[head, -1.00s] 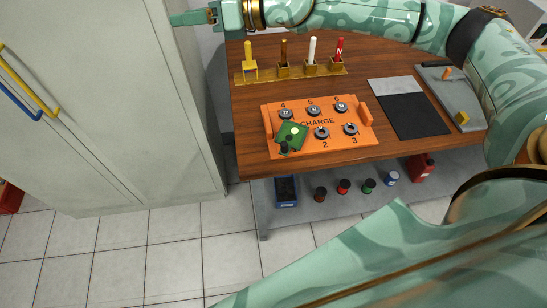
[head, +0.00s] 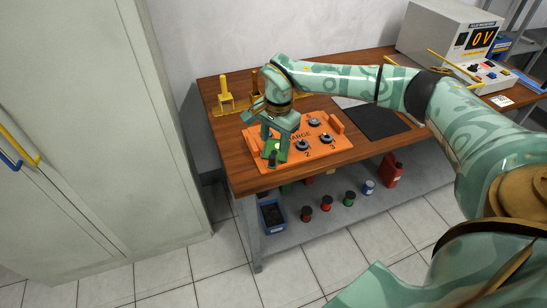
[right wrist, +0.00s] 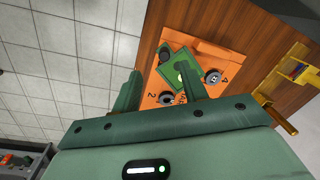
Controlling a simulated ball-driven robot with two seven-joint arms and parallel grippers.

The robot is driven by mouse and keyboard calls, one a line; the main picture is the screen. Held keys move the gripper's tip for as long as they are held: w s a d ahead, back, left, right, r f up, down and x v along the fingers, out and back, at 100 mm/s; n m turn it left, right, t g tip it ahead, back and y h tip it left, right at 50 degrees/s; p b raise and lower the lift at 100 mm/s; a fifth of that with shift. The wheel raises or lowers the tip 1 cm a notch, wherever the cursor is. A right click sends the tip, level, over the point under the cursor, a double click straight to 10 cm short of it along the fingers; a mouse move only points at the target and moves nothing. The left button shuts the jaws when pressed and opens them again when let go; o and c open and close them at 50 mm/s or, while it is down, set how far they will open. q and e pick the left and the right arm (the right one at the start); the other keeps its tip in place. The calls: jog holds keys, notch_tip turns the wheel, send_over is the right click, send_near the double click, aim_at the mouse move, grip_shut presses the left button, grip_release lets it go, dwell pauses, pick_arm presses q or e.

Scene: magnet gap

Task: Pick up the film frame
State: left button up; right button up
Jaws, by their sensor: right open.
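The film frame (head: 281,154) appears as a small green square card with a pale round spot and a dark knob. It lies tilted over the front left of the orange CHARGE board (head: 325,152). My right gripper (head: 275,140) is directly over the card, pointing down, and partly hides it. In the right wrist view the card (right wrist: 176,62) lies by the right finger of my open gripper (right wrist: 157,72), and that finger covers part of it. Whether the fingers touch it I cannot tell. My left gripper is out of view.
Round numbered metal posts (head: 302,145) stand on the board close to the gripper. A yellow holder (head: 226,95) is at the back left. A black mat (head: 378,122) lies to the right. A meter reading 0V (head: 455,45) stands at the far right. A grey cabinet (head: 90,130) is at left.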

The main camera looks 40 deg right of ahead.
aim_at(272, 156)
jog(key=f, duration=0.4)
jog(key=shift+w+f+b, duration=0.1)
jog(key=shift+w+b, duration=0.2)
jog(key=shift+b, duration=0.05)
jog(key=f+b, duration=0.1)
jog(key=f, duration=0.1)
jog(key=w+f+b, duration=0.1)
jog(key=f, duration=0.2)
jog(key=shift+w+d+f, duration=0.1)
jog(key=shift+d+f, duration=0.05)
jog(key=shift+c, duration=0.2)
grip_shut()
